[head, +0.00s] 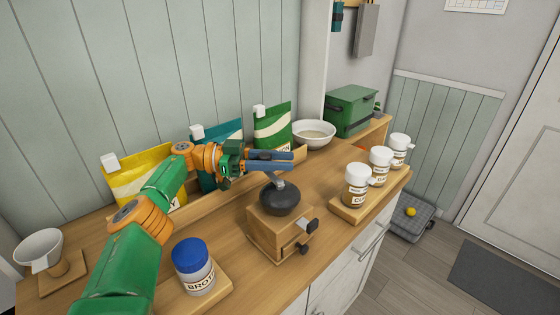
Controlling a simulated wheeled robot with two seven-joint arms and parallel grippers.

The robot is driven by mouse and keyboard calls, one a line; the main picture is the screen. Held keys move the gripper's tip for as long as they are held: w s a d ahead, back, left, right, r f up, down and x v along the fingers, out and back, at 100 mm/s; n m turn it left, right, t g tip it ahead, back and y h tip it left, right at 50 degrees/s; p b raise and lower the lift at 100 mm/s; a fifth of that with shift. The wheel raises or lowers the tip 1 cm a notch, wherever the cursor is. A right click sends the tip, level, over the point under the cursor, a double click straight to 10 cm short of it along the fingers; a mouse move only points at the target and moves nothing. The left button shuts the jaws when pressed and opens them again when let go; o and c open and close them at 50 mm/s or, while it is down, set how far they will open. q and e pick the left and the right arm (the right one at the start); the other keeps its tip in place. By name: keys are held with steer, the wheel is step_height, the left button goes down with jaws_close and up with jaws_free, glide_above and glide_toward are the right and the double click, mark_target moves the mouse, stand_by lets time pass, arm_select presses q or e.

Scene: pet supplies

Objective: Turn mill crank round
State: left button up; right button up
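The mill (280,227) stands on the wooden counter, a wooden box with a dark round top and dark knobs on its side. Its grey crank (278,184) rises from the top toward the back left. My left gripper (290,161) is above and behind the mill, its two blue-grey fingers pointing right, close together, at the crank's upper end. The crank's handle is hidden by the fingers, so I cannot tell whether they hold it. My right gripper is not in view.
A blue-lidded jar (194,267) stands at the front left and a white scoop-like cup (40,250) at the far left. Pouches, including a green one (272,128), line the wall. A white bowl (314,134) is behind; several white-lidded jars (356,186) stand right.

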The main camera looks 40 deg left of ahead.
mark_target(278, 180)
arm_select(q)
steer(key=o, duration=0.4)
steer(key=shift+r, duration=0.4)
steer(key=s+r, duration=0.1)
steer(key=r, duration=0.1)
steer(key=s+d+r+b, duration=0.1)
steer(key=r, duration=0.1)
steer(key=s+d+r+b, duration=0.1)
steer(key=r, duration=0.1)
steer(key=shift+s+r, duration=0.2)
steer(key=shift+r, duration=0.2)
steer(key=s+d+r+b, duration=0.3)
steer(key=s+d+r, duration=0.2)
steer(key=s, duration=0.3)
steer(key=shift+s+d+r, duration=0.2)
steer(key=shift+d, duration=0.15)
